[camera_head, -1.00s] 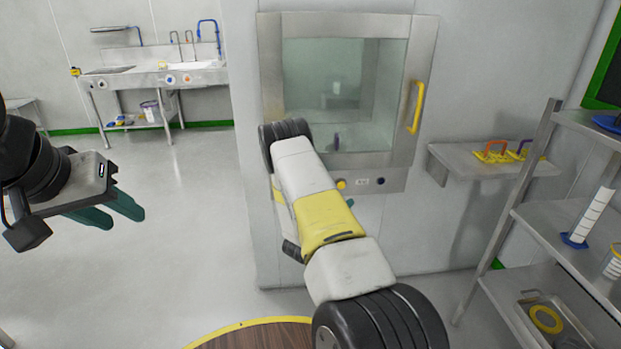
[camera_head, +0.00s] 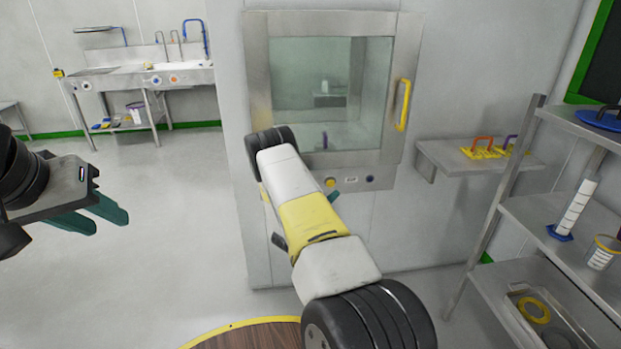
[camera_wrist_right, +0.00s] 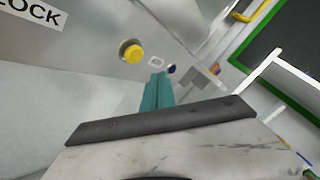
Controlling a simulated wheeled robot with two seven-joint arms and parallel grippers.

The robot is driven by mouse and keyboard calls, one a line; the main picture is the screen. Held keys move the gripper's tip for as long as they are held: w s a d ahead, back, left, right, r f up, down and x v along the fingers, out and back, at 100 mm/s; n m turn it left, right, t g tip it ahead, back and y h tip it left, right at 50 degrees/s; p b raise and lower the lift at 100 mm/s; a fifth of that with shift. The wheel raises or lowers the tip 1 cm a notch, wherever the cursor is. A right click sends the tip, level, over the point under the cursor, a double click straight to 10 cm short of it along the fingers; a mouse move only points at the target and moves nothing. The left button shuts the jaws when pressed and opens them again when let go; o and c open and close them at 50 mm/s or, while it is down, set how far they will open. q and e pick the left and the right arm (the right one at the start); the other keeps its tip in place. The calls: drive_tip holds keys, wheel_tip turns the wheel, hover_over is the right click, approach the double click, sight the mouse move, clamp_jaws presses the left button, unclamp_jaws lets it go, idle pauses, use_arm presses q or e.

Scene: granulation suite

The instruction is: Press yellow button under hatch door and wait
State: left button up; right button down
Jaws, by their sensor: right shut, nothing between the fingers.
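The hatch door (camera_head: 332,90) is shut, with a glass window and a yellow handle. On the panel below it is the round yellow button (camera_head: 330,183), which also shows in the right wrist view (camera_wrist_right: 132,53), apart from the fingers. My right gripper (camera_wrist_right: 158,78) is shut and empty, its teal fingers pointing at the panel to the right of and below the button. In the head view my right arm hides most of this gripper; only a teal tip shows just below the button. My left gripper (camera_head: 110,222) is open and empty, in the air at the left.
A dark button (camera_head: 369,178) and a small label sit right of the yellow button. A wall shelf (camera_head: 455,157) with yellow-based items is right of the hatch. A metal rack (camera_head: 540,225) stands at the right. A sink bench (camera_head: 140,78) is at the back left. Floor at left is clear.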

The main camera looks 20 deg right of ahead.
drive_tip(key=shift+w+d, duration=0.2)
drive_tip(key=shift+w, duration=0.65)
drive_tip(key=shift+w+d, duration=0.2)
drive_tip(key=shift+w, duration=0.6)
drive_tip(key=shift+w, duration=0.15)
idle(0.7)
drive_tip(key=shift+w+d, duration=0.1)
drive_tip(key=shift+w, duration=0.15)
drive_tip(key=shift+w+d, duration=0.1)
drive_tip(key=shift+w, duration=0.35)
idle(0.6)
idle(0.4)
drive_tip(key=shift+s+a, duration=0.2)
drive_tip(key=shift+s, duration=0.65)
drive_tip(key=s, duration=0.2)
drive_tip(key=s+a, duration=0.1)
drive_tip(key=s, duration=0.2)
drive_tip(key=shift+a, duration=0.1)
